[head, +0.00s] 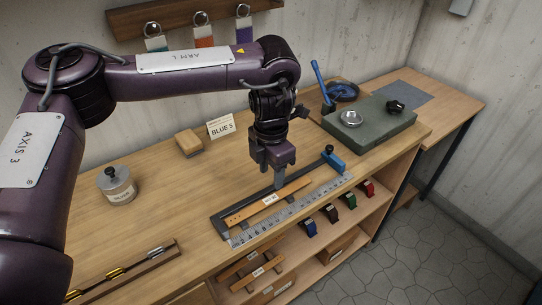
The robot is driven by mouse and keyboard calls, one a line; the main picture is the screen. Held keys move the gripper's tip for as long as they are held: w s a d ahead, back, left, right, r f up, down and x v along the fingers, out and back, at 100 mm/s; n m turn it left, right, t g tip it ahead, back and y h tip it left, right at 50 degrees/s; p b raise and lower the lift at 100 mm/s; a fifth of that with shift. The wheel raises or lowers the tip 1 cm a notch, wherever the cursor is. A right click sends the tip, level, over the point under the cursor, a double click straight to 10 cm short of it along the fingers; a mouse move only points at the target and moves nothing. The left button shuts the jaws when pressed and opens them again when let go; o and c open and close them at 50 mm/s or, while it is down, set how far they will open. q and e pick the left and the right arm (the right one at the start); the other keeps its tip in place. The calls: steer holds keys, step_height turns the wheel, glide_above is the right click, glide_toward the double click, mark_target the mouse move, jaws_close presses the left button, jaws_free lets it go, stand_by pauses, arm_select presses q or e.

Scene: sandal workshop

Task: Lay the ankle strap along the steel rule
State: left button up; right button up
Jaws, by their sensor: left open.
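A tan ankle strap (250,210) with a small white label lies on the bench, roughly parallel to the steel rule (291,211) and just behind it. Small dark pieces show at its front edge. A dark L-shaped bar (233,213) with a blue end piece (333,161) runs behind the strap. My left gripper (279,186) points down over the strap, right of its label. It is open, and its fingers look close together from this angle. The gripper hides part of the bar. I cannot tell whether the fingertips touch the strap. My right gripper is out of view.
Behind are a tan block (189,142), a "BLUE 5" card (220,127) and a grey-green slab (370,124). A lidded tin (117,187) stands left. Below the bench's front edge, a shelf (324,243) holds more straps and coloured rolls.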

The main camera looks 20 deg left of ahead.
arm_select(q)
steer(key=shift+r, duration=2.35)
